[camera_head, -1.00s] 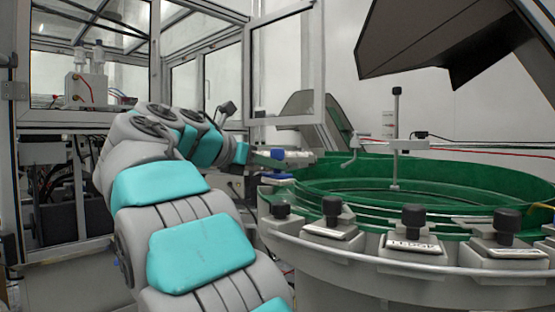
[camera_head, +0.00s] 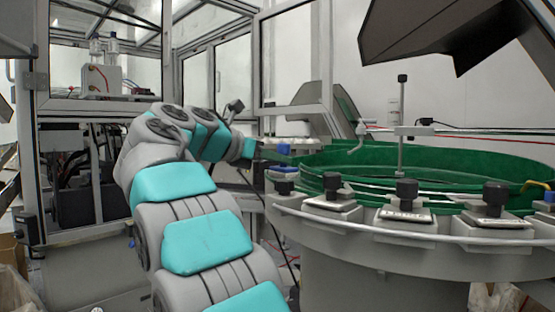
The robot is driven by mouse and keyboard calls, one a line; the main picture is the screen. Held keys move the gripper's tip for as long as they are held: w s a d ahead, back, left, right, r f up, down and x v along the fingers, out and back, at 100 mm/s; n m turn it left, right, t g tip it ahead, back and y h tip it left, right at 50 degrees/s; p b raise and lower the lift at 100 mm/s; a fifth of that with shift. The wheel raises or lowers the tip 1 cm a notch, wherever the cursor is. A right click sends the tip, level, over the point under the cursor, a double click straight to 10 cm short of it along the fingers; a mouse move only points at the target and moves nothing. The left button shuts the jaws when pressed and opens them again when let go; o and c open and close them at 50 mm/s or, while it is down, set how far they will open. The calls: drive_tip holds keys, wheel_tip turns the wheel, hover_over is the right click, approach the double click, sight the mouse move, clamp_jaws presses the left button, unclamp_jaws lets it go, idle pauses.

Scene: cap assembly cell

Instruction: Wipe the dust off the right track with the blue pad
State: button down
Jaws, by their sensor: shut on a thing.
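My gripper (camera_head: 268,151) is small and dark at the far end of my grey and teal arm, at the left edge of the green bowl. It is shut on the blue pad (camera_head: 284,149), a small blue block at the bowl's rim. A pale, narrow track (camera_head: 292,140) runs just behind the pad. I cannot tell whether the pad touches it. Dust is too small to see from here, and I cannot make out a second track.
The large green bowl feeder (camera_head: 440,165) fills the right side, with several black knobs (camera_head: 406,190) along its grey rim. A dark hopper (camera_head: 450,35) hangs above. A framed glass enclosure (camera_head: 105,60) stands at the left. A thin post (camera_head: 401,125) rises from the bowl.

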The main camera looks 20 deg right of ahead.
sight(284, 169)
drive_tip(key=shift+f, duration=0.9)
drive_tip(key=shift+s+a, duration=0.1)
drive_tip(key=shift+s, duration=1.25)
drive_tip(key=shift+s+f+p, duration=0.1)
drive_tip(key=shift+s+p, duration=0.3)
drive_tip(key=shift+s, duration=0.15)
drive_tip(key=shift+s+r+p, duration=0.2)
drive_tip(key=shift+s+p, duration=0.3)
drive_tip(key=shift+s, duration=0.3)
drive_tip(key=shift+s+f, duration=0.1)
drive_tip(key=shift+s, duration=0.2)
drive_tip(key=shift+s+a, duration=0.15)
drive_tip(key=shift+s, duration=1.15)
drive_tip(key=shift+s+a, duration=0.1)
drive_tip(key=shift+s, duration=1.15)
drive_tip(key=shift+w, duration=0.15)
